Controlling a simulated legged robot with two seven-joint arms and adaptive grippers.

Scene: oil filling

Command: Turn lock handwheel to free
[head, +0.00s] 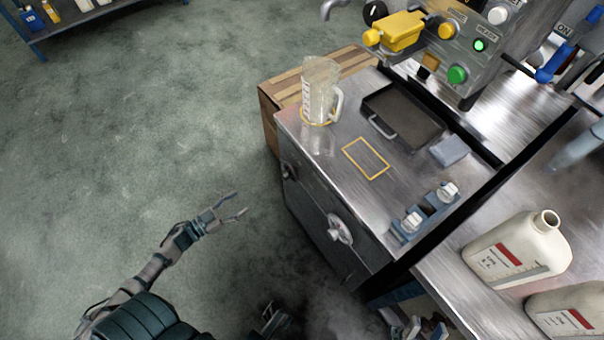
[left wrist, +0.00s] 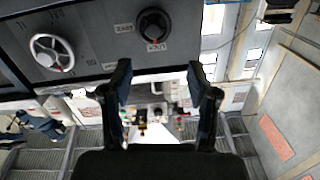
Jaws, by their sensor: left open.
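A silver spoked handwheel (head: 340,229) is on the front of the grey metal cabinet (head: 310,205). A dark round knob (head: 289,171) is on the same front, further left. In the left wrist view the handwheel (left wrist: 52,52) is at upper left and the dark knob (left wrist: 153,25) at top centre, with two small labels beside it that I cannot read surely. My left gripper (head: 240,203) is open and empty, left of the cabinet front and apart from it. Its open fingers (left wrist: 160,88) show below the knob in the wrist view. My right gripper (head: 275,318) is partly visible at the bottom edge, dark and unclear.
On the cabinet top are a clear jug (head: 320,92), a dark tray (head: 402,117), a yellow outline (head: 366,158) and blue-grey fixtures (head: 426,213). White oil containers (head: 517,250) stand at right. Open floor (head: 150,120) lies to the left.

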